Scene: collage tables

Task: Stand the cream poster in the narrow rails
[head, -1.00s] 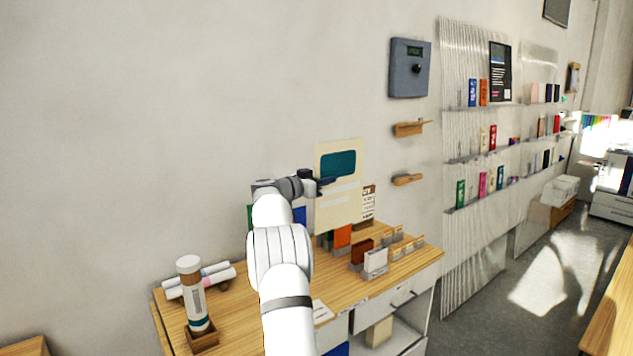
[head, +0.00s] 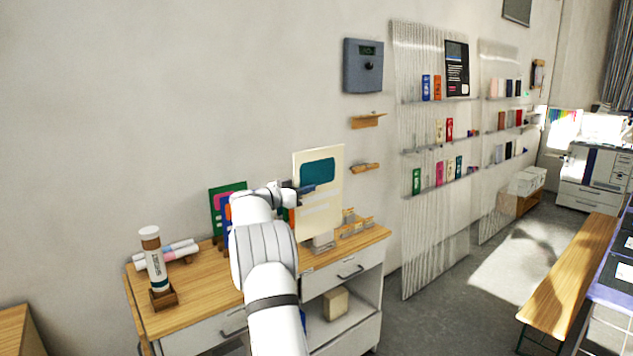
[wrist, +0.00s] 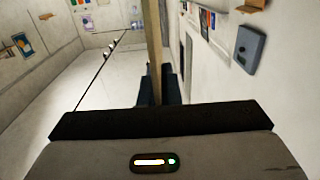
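The cream poster (head: 312,222), with a teal block at its top and pale bars below, is upright in the head view. My gripper (head: 304,188) is shut on its left edge and holds it in front of the desk's right part. In the wrist view the poster (wrist: 153,45) shows edge-on between the fingers (wrist: 157,88). Low holders with wooden and clear parts (head: 357,228) stand on the desk just right of the poster. Two wooden ledges, an upper one (head: 368,121) and a lower one (head: 364,168), are on the wall. I cannot tell which are the narrow rails.
The wooden desk (head: 205,290) carries a labelled tube (head: 155,262) in a block, rolled papers (head: 167,250) and upright coloured boards (head: 222,208) at the back. A grey-blue wall box (head: 363,66) and ribbed clear display panels (head: 425,235) are to the right. A bench (head: 570,275) stands far right.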

